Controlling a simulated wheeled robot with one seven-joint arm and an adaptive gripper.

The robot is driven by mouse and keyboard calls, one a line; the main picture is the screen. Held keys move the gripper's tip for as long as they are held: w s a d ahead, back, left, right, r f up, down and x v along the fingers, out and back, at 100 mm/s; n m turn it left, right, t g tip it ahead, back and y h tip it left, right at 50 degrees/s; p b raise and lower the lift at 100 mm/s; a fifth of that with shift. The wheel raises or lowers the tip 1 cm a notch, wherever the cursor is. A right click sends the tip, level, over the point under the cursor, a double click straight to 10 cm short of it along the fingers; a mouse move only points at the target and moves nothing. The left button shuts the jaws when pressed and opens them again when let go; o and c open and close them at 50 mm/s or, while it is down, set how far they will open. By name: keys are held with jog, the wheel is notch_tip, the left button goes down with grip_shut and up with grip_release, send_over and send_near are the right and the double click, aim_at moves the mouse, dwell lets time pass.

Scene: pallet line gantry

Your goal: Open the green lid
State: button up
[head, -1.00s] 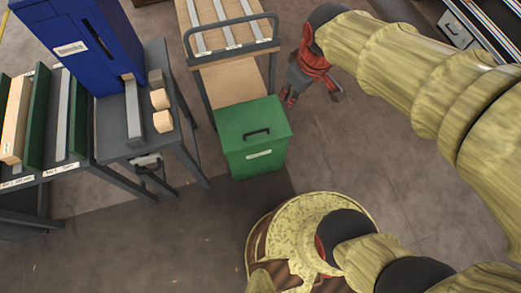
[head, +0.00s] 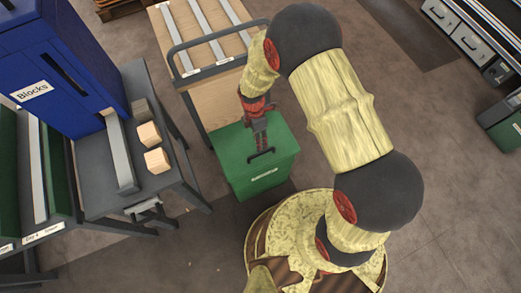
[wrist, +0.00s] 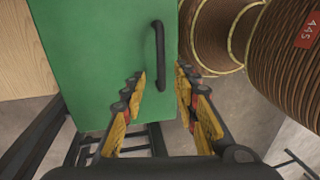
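The green box with its green lid (head: 235,155) stands on the floor in the middle of the head view. The lid lies shut, and a black bar handle (head: 261,155) is on top of it. My gripper (head: 260,146) points down over the lid at the handle. In the wrist view the green lid (wrist: 95,55) fills the left and middle. The black handle (wrist: 159,60) lines up with the gap between my fingertips (wrist: 161,76), which are spread apart. My gripper is open and empty. I cannot tell how far above the handle the fingertips are.
A wooden-decked cart (head: 232,88) with grey rails stands just behind the box. A grey table (head: 90,190) with wooden blocks (head: 149,135) and a blue Blocks cabinet (head: 60,60) is to the left.

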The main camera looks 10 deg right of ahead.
jog(key=f+b, duration=0.1)
jog(key=f, duration=0.2)
jog(key=s+f+b, duration=0.1)
jog(key=f, duration=0.3)
jog(key=shift+s+d, duration=0.2)
jog(key=shift+r, duration=0.1)
jog(key=shift+c, duration=1.1)
grip_shut()
